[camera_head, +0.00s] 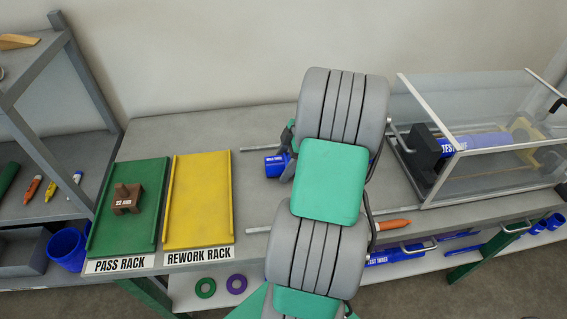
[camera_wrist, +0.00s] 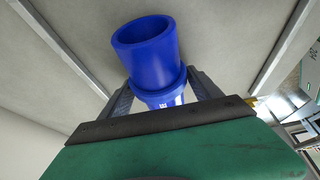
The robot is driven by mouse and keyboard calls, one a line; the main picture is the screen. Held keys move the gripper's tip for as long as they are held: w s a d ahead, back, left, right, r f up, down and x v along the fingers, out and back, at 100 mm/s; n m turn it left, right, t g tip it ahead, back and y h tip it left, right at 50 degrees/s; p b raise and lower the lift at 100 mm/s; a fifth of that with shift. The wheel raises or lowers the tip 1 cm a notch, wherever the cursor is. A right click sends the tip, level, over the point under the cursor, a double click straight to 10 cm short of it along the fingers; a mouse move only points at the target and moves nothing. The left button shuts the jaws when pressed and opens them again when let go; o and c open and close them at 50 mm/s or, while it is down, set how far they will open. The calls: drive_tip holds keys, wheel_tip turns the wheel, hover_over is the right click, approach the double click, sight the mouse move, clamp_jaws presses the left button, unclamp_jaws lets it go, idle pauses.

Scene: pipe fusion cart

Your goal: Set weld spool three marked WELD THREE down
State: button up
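A blue pipe spool (camera_head: 275,165) shows at the left side of my arm, over the grey bench, with small white lettering too small to read. The wrist view shows the spool (camera_wrist: 148,50) as an open-ended blue tube with a wider collar and part of a white label. My gripper (camera_wrist: 162,95) has a finger on each side of the spool, closed on it. In the head view my gripper (camera_head: 289,158) is partly hidden behind my arm. Whether the spool touches the bench cannot be told.
A green PASS RACK tray (camera_head: 144,231) holds a brown 32 MM block (camera_head: 126,198). The yellow REWORK RACK tray (camera_head: 198,200) is empty. Metal rods (camera_head: 262,148) lie near the spool. A clear-walled case (camera_head: 430,95) with a blue pipe (camera_head: 475,143) stands at right. Blue pipes (camera_head: 390,258) lie below.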

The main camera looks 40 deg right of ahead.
drive_tip(key=shift+o, duration=0.2)
drive_tip(key=shift+r+p, duration=0.3)
drive_tip(key=shift+d+r, duration=0.25)
drive_tip(key=shift+r, duration=0.05)
drive_tip(key=v, duration=1.1)
drive_tip(key=shift+s+p, duration=0.2)
drive_tip(key=shift+p, duration=0.15)
drive_tip(key=w+a+r+m+h, duration=0.1)
drive_tip(key=w+a+r+m, duration=0.15)
drive_tip(key=a, duration=0.85)
drive_tip(key=w+a+r+m+h, duration=0.1)
drive_tip(key=w+a+m, duration=0.2)
drive_tip(key=a, duration=0.8)
drive_tip(key=s+a+f+m+t+h, duration=0.1)
drive_tip(key=s+a+f+m, duration=0.1)
drive_tip(key=s+a+m, duration=0.3)
drive_tip(key=s+a, duration=0.3)
drive_tip(key=a, duration=0.1)
drive_tip(key=shift+a+f+h, duration=0.3)
